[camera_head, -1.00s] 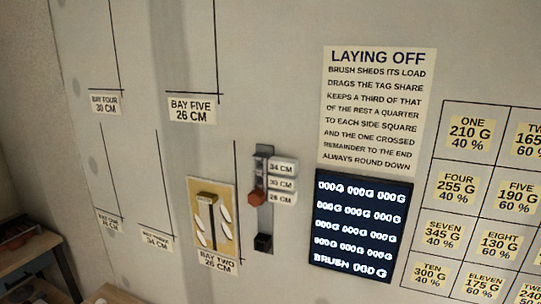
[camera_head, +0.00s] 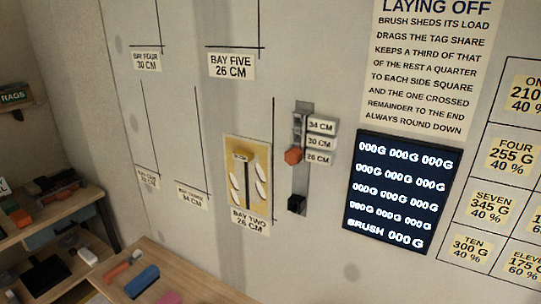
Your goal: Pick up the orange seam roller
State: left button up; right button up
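A small orange tool (camera_head: 117,273) lies on the wooden table at the bottom left, beside a blue object. It may be the seam roller, but it is too small and blurred to be sure. Another orange item (camera_head: 21,219) sits on the shelf unit at the far left, and its shape is unclear. Neither of my grippers is in view.
The wooden table (camera_head: 200,288) stands against the wall, with a blue object (camera_head: 142,281) and a pink piece (camera_head: 170,297) on it. A shelf unit (camera_head: 75,205) stands left. The wall carries an orange slider knob (camera_head: 293,156) and a dark display (camera_head: 402,190).

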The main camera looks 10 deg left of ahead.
aim_at(107, 278)
jog(key=u, duration=1.4)
